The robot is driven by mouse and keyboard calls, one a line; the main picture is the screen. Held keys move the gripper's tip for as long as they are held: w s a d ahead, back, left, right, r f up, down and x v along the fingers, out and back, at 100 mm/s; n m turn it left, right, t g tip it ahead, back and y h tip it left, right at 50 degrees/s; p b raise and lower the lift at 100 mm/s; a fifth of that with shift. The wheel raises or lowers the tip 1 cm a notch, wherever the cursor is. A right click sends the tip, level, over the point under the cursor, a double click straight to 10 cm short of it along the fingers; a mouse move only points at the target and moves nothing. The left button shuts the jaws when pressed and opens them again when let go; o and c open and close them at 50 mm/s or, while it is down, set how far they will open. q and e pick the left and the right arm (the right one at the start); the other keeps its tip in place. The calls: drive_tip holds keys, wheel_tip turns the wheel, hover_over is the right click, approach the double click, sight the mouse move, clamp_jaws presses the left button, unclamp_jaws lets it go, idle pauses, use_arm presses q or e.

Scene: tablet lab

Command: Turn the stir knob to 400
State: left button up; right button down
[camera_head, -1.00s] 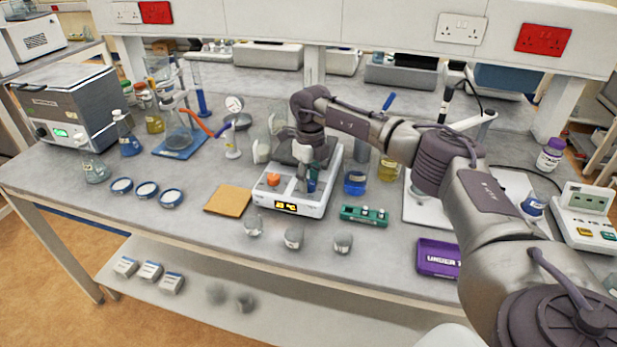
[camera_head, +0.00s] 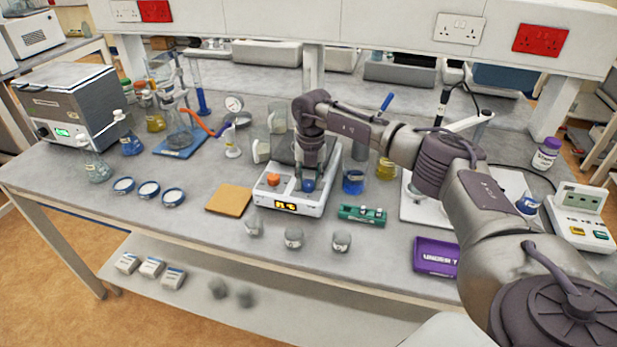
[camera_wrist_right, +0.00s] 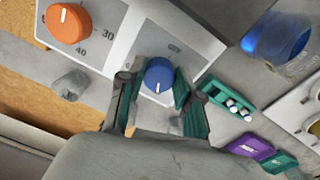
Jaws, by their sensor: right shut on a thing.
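The white hotplate stirrer (camera_head: 268,198) stands near the front middle of the bench, its small display (camera_head: 286,207) lit orange. Its orange knob (camera_head: 273,179) is on the left and its blue stir knob (camera_head: 308,184) on the right. My right gripper (camera_head: 308,178) reaches down from above and is shut on the blue knob. In the right wrist view the blue knob (camera_wrist_right: 159,75) sits between the two green-padded fingers, its white pointer line visible; the orange knob (camera_wrist_right: 69,23) has a dial with 30 and 40. The display digits are too blurred to read. My left gripper is not in view.
An orange-brown pad (camera_head: 228,199) lies left of the stirrer, and a green rack (camera_head: 362,214) lies right of it. Several small glass vessels stand along the front edge. A blue-filled beaker (camera_head: 353,182) stands close on the right. A purple tray (camera_head: 436,256) lies farther right.

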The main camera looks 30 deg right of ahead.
sight(311, 182)
drive_tip(key=shift+w+r+m, duration=0.1)
drive_tip(key=shift+r+m, duration=0.05)
drive_tip(key=shift+m, duration=0.45)
drive_tip(key=c, duration=0.8)
unclamp_jaws()
drive_tip(key=r, duration=1.2)
drive_tip(key=shift+s+d, duration=0.25)
drive_tip(key=shift+f, duration=0.1)
